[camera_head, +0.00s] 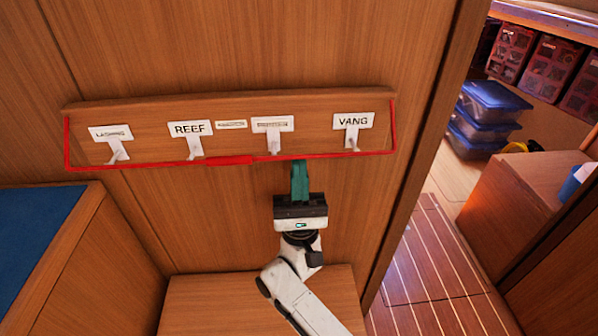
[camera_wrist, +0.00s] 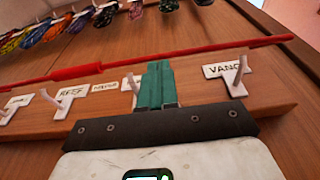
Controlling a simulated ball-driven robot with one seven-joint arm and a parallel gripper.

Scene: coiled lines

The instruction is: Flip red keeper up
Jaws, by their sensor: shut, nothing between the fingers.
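The red keeper (camera_head: 230,160) is a thin red bar with a thicker grip section and upturned side arms. In the head view it lies low across the front of the wooden hook board (camera_head: 220,105), along the hook ends. The keeper also crosses the wrist view (camera_wrist: 75,72) above the labels. My gripper (camera_head: 300,166) has its teal fingers pressed together, pointing up, with tips right at the bar's lower edge between the middle and VANG hooks. In the wrist view the shut fingers (camera_wrist: 157,68) hold nothing. I cannot tell whether they touch the bar.
White hooks carry labels such as REEF (camera_head: 189,128) and VANG (camera_head: 353,121); no line hangs on them. Coiled lines (camera_wrist: 105,15) hang higher up in the wrist view. A blue-topped bench (camera_head: 35,235) is at left. An open doorway is at right, with blue-lidded boxes (camera_head: 490,108) beyond.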

